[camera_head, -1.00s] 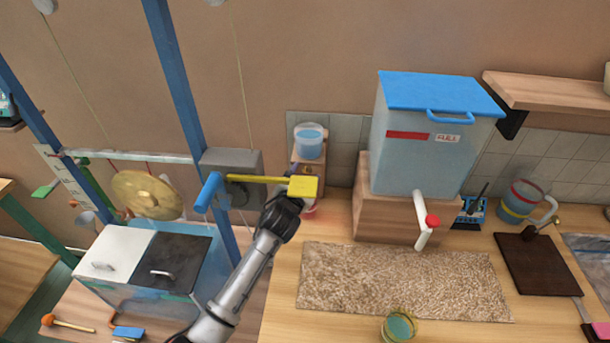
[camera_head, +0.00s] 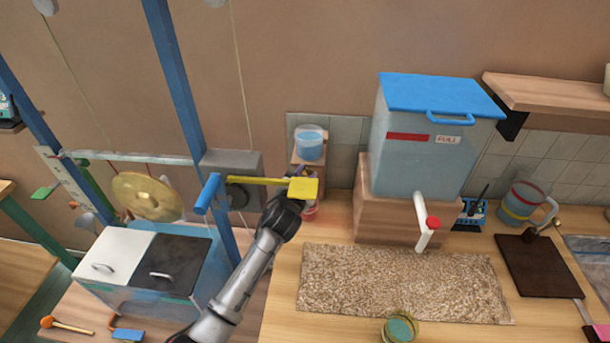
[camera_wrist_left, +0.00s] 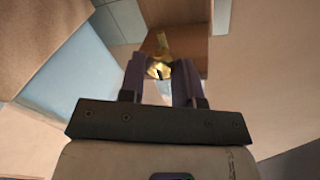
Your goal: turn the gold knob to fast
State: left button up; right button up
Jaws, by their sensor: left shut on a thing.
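The gold knob (camera_wrist_left: 159,68) shows in the left wrist view, on the face of a wooden block (camera_wrist_left: 178,45), between my two dark fingers. My left gripper (camera_wrist_left: 161,75) is shut on it. In the head view my left gripper (camera_head: 297,172) is at the small wooden stand below a blue cup, partly behind a yellow paddle. The knob is hidden there by the gripper and paddle. I cannot read any fast mark or tell the knob's setting. My right gripper is in neither view.
The yellow paddle (camera_head: 303,189) on its long arm crosses in front of my left gripper. The blue cup (camera_head: 310,143) sits on the stand just above. A blue-lidded tank (camera_head: 420,140) stands to the right. A brown mat (camera_head: 400,285) lies on the table in front.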

pick_arm(q)
jog(key=n+b, duration=0.1)
jog(key=n, duration=0.1)
jog(key=shift+f+n+t, duration=0.15)
jog(key=shift+n+t, duration=0.15)
jog(key=shift+n, duration=0.1)
jog(key=shift+n+t, duration=0.5)
jog(key=shift+n, duration=1.8)
jog(key=o, duration=0.9)
